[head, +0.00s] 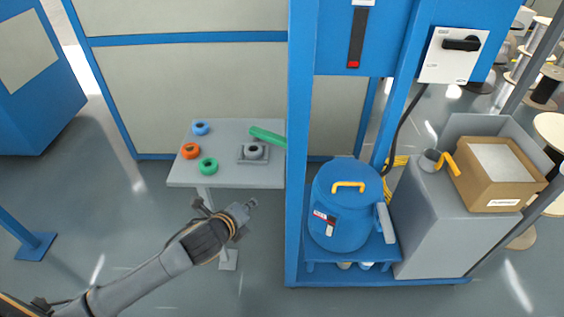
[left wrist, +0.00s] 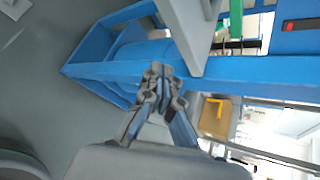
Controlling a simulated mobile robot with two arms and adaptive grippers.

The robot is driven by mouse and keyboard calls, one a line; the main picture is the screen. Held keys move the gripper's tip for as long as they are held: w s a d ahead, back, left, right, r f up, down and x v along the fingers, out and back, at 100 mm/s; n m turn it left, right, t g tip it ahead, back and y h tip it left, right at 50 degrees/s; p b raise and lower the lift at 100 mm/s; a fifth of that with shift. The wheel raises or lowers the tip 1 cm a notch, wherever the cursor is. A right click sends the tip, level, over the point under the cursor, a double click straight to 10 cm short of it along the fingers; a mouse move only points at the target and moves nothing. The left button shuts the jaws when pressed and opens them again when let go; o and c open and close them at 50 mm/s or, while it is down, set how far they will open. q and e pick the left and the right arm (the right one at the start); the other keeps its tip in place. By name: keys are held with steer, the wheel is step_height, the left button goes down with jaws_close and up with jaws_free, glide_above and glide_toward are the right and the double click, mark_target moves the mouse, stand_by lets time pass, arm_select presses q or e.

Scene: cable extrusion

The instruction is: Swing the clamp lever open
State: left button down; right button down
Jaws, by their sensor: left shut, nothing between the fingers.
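A green lever-like bar (head: 267,137) lies slanted at the right rear of the grey table, its right end meeting the blue frame post. I cannot tell for sure that it is the clamp lever. A green part also shows at the top of the left wrist view (left wrist: 236,18). A grey block with a round ring (head: 253,151) sits just below the bar's left end. My left gripper (head: 251,204) is in front of the table, apart from the bar; its closed, empty fingers also show in the left wrist view (left wrist: 160,82). My right gripper is not in view.
Blue, orange and green rings (head: 191,150) sit on the table's left part. The blue frame post (head: 296,150) stands right of the table. Beyond it are a blue drum (head: 340,212) with a yellow handle and a cardboard box (head: 498,178).

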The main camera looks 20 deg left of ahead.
arm_select(q)
steer(key=w+r+m+t+h, duration=0.2)
steer(key=w+r+m, duration=0.1)
steer(key=r+m, duration=0.65)
steer(key=m, duration=0.3)
glide_toward(284, 147)
steer(key=x, duration=0.2)
steer(key=d+x, duration=0.1)
steer(key=x, duration=0.2)
steer(key=shift+w+r, duration=0.1)
steer(key=shift+w, duration=0.1)
steer(key=shift+w+d, duration=0.1)
steer(key=shift+w, duration=0.35)
steer(key=shift+w+d+r, duration=0.1)
steer(key=shift+w+d, duration=0.2)
steer(key=shift+w, duration=0.25)
steer(key=shift+w+d, duration=0.15)
steer(key=shift+w, duration=0.05)
steer(key=shift+p, duration=0.3)
